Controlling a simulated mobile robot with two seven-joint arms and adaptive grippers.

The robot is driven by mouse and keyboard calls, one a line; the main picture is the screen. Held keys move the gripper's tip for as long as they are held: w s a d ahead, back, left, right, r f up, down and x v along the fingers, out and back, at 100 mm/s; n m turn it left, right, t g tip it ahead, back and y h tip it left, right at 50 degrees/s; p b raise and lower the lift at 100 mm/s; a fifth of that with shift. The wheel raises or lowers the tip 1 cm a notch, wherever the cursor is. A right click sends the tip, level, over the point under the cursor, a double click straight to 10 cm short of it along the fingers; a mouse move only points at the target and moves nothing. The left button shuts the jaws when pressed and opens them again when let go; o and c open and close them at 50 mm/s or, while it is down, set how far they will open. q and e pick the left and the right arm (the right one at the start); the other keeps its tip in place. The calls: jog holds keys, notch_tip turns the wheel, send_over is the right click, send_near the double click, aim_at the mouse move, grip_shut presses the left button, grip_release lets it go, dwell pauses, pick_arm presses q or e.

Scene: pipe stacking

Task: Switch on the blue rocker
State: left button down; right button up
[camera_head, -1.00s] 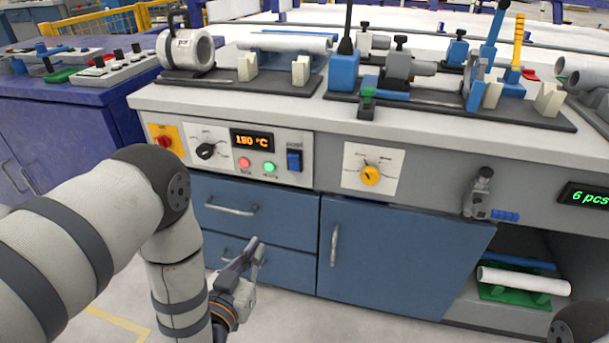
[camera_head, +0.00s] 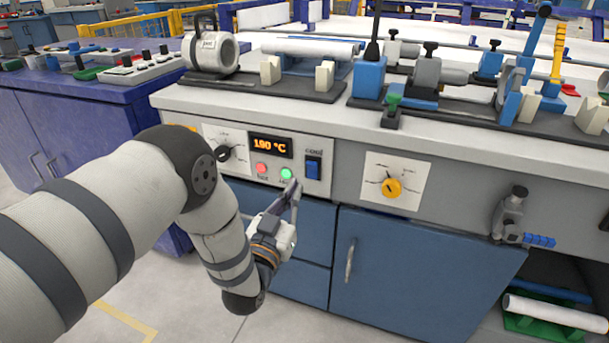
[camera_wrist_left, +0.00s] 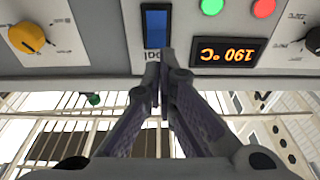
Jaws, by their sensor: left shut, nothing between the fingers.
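The blue rocker (camera_head: 313,168) is set in the control panel on the bench front, right of the orange display (camera_head: 270,146) reading 190 °C. The rocker also shows in the upside-down left wrist view (camera_wrist_left: 156,28), with the label under it partly covered by my fingertips. My left gripper (camera_head: 294,187) is shut and empty, its fingers pointing up at the panel just below and left of the rocker in the head view. In the wrist view the shut fingertips (camera_wrist_left: 163,62) are close to the rocker; I cannot tell whether they touch the panel. My right gripper is out of view.
A red light (camera_head: 262,169) and a green light (camera_head: 286,174) sit left of the rocker. A black dial (camera_head: 223,153) is farther left, a yellow dial (camera_head: 391,188) to the right. Blue drawers and a cabinet door (camera_head: 420,265) lie below. The bench top overhangs the panel.

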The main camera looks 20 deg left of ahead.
aim_at(309, 164)
pick_arm(q)
jog(key=w, duration=0.4)
jog(key=w+r+b, duration=0.1)
jog(key=w, duration=0.1)
jog(key=shift+w+d, duration=0.15)
jog(key=shift+r, duration=0.1)
